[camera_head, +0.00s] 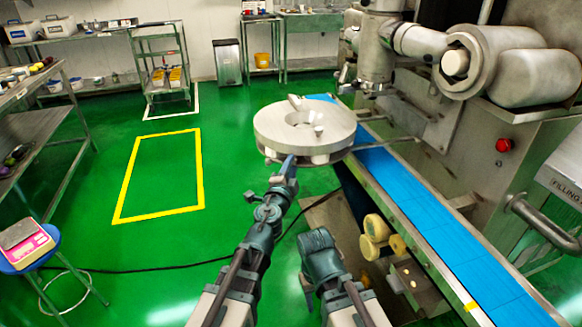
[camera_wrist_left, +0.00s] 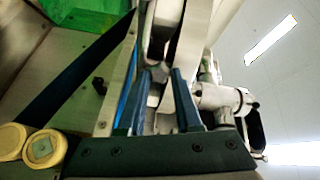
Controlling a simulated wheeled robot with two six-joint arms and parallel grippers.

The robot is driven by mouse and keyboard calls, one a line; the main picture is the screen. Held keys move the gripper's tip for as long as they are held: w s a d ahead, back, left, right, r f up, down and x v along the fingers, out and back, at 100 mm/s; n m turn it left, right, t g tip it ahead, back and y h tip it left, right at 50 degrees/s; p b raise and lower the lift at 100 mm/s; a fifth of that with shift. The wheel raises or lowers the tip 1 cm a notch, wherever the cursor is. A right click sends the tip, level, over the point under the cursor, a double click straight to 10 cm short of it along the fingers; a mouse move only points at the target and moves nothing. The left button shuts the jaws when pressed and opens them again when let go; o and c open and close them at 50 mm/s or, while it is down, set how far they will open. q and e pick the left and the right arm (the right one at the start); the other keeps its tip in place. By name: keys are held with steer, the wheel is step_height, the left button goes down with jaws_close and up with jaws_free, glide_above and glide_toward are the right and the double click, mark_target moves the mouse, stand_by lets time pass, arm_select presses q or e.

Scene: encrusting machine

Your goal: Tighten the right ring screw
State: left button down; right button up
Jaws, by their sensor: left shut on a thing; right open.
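The pale grey ring (camera_head: 270,124) is a thick disc with a central hole, set at the upper end of the conveyor. Two small knobs stand up on its top face, one at the back (camera_head: 296,101) and one at the front right (camera_head: 319,131). My left gripper (camera_head: 286,163) is at the ring's near lower edge. In the left wrist view its two blue fingers (camera_wrist_left: 158,95) are shut on a small grey ring screw (camera_wrist_left: 158,73), partly hidden between them. My right gripper (camera_head: 316,240) is lower, left of the conveyor, open and away from the ring; its fingertips are not clear.
The blue conveyor belt (camera_head: 430,210) runs from the ring to the lower right. Yellowish rollers (camera_head: 376,228) sit on its near side, also visible in the left wrist view (camera_wrist_left: 44,149). The metal machine body (camera_head: 460,130) rises at right. Green floor (camera_head: 235,210) is open at left.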

arm_select(q)
steer(key=m, duration=0.4)
steer(key=shift+f+m, duration=0.1)
steer(key=shift+m, duration=0.2)
steer(key=m, duration=0.4)
steer(key=shift+m, duration=0.3)
steer(key=m, duration=0.4)
steer(key=shift+f, duration=0.1)
steer(key=shift+m, duration=2.3)
steer(key=c, duration=0.6)
jaws_free()
steer(key=shift+a, duration=0.1)
